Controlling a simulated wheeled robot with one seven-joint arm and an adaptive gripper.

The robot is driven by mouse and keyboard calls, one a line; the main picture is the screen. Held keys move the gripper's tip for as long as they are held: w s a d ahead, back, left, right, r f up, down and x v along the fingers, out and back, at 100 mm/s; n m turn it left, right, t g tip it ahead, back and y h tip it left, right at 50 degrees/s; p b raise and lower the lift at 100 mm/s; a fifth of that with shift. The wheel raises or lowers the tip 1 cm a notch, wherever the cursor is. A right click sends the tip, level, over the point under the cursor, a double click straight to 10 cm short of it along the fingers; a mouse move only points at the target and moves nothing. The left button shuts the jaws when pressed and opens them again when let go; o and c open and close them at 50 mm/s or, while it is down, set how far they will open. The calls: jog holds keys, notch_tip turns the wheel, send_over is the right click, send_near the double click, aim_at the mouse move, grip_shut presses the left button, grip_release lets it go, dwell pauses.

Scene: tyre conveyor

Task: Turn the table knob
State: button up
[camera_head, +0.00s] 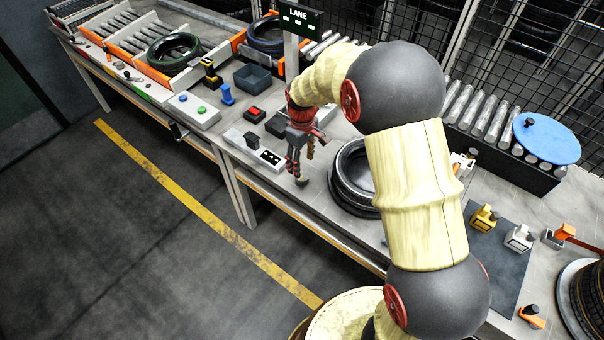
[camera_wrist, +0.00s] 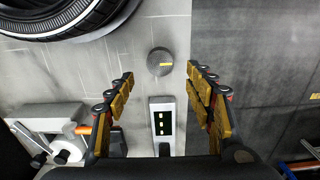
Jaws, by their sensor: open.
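The table knob (camera_wrist: 159,61) is a round, dark grey knob with a small yellow mark on top. In the wrist view it lies between and just beyond my fingertips. In the head view the knob (camera_head: 301,182) is near the table's front edge, just below my gripper. My gripper (camera_head: 301,160) points down, with its fingers apart on either side of the knob's line. In the wrist view my gripper (camera_wrist: 160,72) is open and empty. I cannot tell the exact height gap between fingertips and knob.
A panel with a lit display (camera_wrist: 162,124) stands beside the knob, partly under my gripper. A black tyre (camera_head: 350,180) lies right of my gripper. The table edge and floor (camera_head: 140,230) are close to the knob. A red button box (camera_head: 254,115) sits farther back.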

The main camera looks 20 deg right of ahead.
aim_at(302, 176)
notch_tip(302, 176, down, 8)
jog(key=shift+f+b, duration=0.2)
jog(key=shift+b, duration=0.85)
jog(key=shift+c, duration=1.2)
jog(key=c, duration=0.9)
